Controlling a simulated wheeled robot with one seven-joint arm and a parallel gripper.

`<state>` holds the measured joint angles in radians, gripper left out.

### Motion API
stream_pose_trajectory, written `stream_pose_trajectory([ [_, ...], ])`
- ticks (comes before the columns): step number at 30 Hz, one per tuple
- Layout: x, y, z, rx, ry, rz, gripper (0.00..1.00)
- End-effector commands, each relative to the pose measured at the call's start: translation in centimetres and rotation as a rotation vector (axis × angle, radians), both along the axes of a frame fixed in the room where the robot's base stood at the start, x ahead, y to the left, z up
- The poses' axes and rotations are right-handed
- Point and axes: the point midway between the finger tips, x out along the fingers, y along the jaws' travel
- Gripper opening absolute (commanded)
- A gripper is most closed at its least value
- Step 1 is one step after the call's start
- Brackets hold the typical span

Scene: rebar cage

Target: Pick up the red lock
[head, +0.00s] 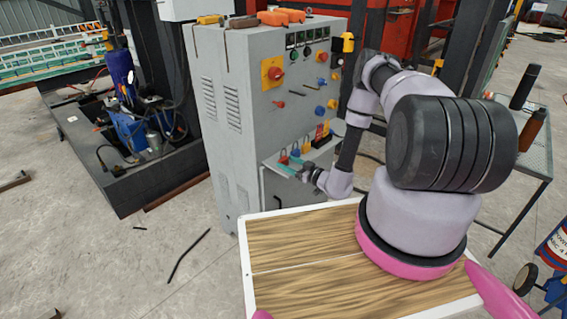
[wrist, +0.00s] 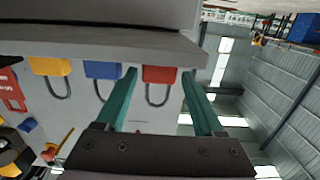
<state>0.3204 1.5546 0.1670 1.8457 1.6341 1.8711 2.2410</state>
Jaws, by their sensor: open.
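The red lock (wrist: 161,75) shows in the wrist view, its dark shackle pointing down in the picture. It lies between the two teal fingers of my gripper (wrist: 160,84), which is open with a gap on both sides of the lock. In the head view my gripper (head: 288,164) is at the small shelf on the front of the grey cabinet, and the red lock (head: 283,156) shows small beside the fingers. I cannot tell how deep the lock is between the fingers.
A blue lock (wrist: 102,70) is close beside one finger, with a yellow lock (wrist: 51,67) and a red tag (wrist: 13,92) beyond it. The shelf (wrist: 110,43) edge runs close to the fingertips. The grey cabinet (head: 240,120) carries knobs and buttons above the shelf.

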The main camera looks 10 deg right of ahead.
Motion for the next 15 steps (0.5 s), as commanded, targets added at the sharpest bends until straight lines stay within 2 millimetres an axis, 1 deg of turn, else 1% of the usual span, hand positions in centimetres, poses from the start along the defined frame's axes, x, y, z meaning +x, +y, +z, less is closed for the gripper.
stream_pose_trajectory([
  [5,1.1,0.8,0.1,-0.001,-0.002,0.002,0.7],
  [12,4.0,2.8,0.1,-0.003,-0.003,0.002,0.7],
  [15,4.7,3.3,0.1,-0.001,-0.002,0.001,0.7],
])
